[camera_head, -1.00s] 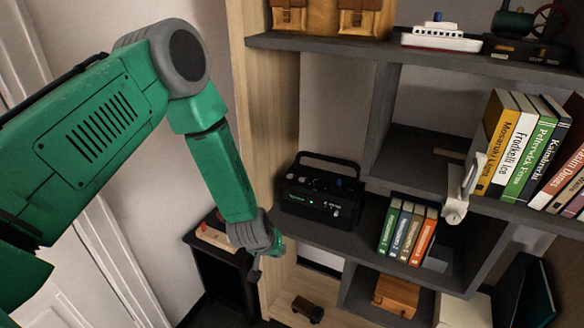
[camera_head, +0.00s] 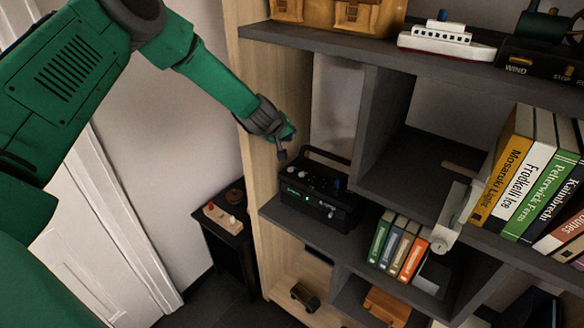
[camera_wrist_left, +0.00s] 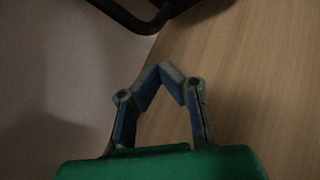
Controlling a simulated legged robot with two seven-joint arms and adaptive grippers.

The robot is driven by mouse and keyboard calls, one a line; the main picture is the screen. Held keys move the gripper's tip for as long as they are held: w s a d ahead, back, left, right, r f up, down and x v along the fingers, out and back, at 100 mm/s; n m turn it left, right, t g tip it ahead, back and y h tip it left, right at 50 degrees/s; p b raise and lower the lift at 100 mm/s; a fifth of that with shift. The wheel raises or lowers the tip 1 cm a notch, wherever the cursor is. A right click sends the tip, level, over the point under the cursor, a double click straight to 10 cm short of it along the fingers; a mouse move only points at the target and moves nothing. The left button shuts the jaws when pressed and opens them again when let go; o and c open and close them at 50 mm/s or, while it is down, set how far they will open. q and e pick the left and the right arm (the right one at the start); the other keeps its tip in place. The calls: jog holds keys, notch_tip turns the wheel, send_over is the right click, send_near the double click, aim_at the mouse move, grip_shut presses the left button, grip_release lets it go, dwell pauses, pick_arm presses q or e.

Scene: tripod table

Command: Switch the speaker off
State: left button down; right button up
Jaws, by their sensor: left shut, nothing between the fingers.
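The speaker (camera_head: 318,192) is a black box with a carrying handle, knobs on top and small lit marks on its front. It stands on a grey shelf of the bookcase. My left gripper (camera_head: 283,155) is just above and left of the speaker's left end, beside the pale wooden side panel. In the left wrist view its fingers (camera_wrist_left: 167,72) meet at the tips with nothing between them. A dark curved bar (camera_wrist_left: 145,15), which looks like the speaker's handle, shows at the top of that view. My right gripper is not in view.
Small books (camera_head: 398,247) stand right of the speaker on the same shelf. Larger books (camera_head: 530,180), a white ship model (camera_head: 447,40) and a white object (camera_head: 449,218) are to the right. A small dark table (camera_head: 228,226) stands lower left.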

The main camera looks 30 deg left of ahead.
aim_at(291, 169)
pick_arm(q)
notch_tip(291, 169, down, 8)
jog(key=b, duration=0.7)
jog(key=shift+f, duration=0.2)
jog(key=shift+d+f, duration=0.15)
jog(key=shift+f, duration=0.1)
jog(key=shift+d, duration=0.15)
jog(key=shift+d+r, duration=0.1)
jog(key=shift+r, duration=0.05)
jog(key=shift+a, duration=0.25)
jog(key=shift+d, duration=0.2)
jog(key=shift+a+f, duration=0.1)
jog(key=shift+f, duration=0.1)
